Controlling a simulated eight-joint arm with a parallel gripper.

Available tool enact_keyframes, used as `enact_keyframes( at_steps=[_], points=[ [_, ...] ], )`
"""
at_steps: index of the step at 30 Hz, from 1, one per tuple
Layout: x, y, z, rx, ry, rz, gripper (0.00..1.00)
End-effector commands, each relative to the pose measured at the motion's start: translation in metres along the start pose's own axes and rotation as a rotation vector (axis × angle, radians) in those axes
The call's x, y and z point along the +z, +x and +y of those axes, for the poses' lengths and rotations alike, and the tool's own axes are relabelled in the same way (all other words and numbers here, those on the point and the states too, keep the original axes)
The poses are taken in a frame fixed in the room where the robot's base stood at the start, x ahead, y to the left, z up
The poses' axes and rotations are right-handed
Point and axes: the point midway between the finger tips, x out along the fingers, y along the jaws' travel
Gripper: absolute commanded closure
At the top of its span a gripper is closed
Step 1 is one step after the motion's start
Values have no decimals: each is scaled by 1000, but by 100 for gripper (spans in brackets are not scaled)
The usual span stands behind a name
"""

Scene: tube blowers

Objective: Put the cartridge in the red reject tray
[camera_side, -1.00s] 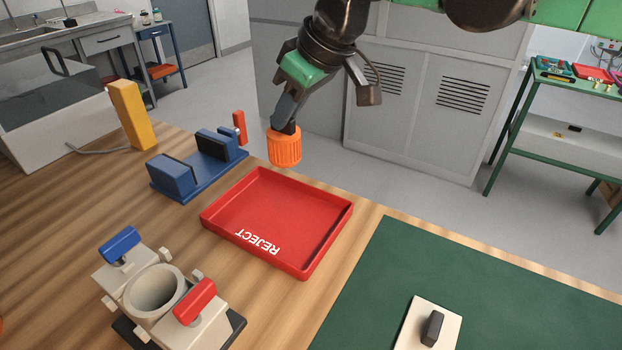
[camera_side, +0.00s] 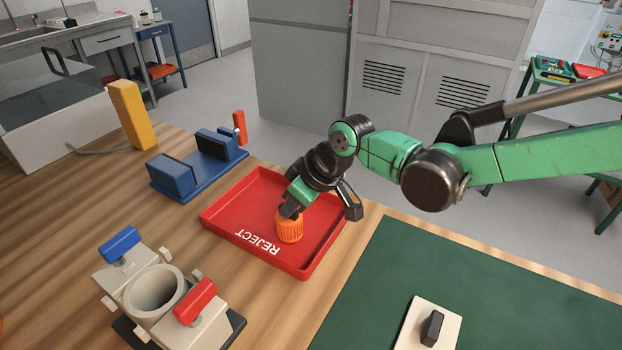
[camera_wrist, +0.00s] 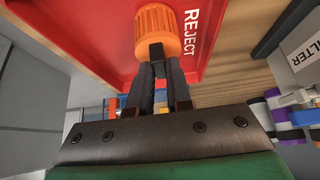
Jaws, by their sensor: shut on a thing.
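The orange ribbed cartridge (camera_side: 289,226) is held low over the red reject tray (camera_side: 235,197), inside its outline near the middle. My gripper (camera_side: 288,211) is shut on the cartridge's upper part. In the wrist view, my gripper (camera_wrist: 157,58) holds the cartridge (camera_wrist: 157,30) between its fingers, and the tray (camera_wrist: 80,25) with its white REJECT lettering fills the background. I cannot tell whether the cartridge's lower end touches the tray floor.
A blue two-block holder (camera_side: 208,167) stands behind the tray on the left. A clamp fixture with a grey cup (camera_side: 155,292) stands at the front left. A yellow post (camera_side: 129,113) is at the back left. A green mat (camera_side: 500,285) with a white plate (camera_side: 428,325) lies at the right.

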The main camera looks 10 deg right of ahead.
Motion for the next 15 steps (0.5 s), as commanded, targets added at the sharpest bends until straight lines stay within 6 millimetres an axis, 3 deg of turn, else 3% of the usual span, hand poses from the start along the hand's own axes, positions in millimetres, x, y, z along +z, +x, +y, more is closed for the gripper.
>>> enact_keyframes(
  at_steps=[7,8,11,15],
  points=[
    [1,2,0,0,0,0,100],
    [1,2,0,0,0,0,80],
    [1,2,0,0,0,0,54],
    [1,2,0,0,0,0,54]
  ],
)
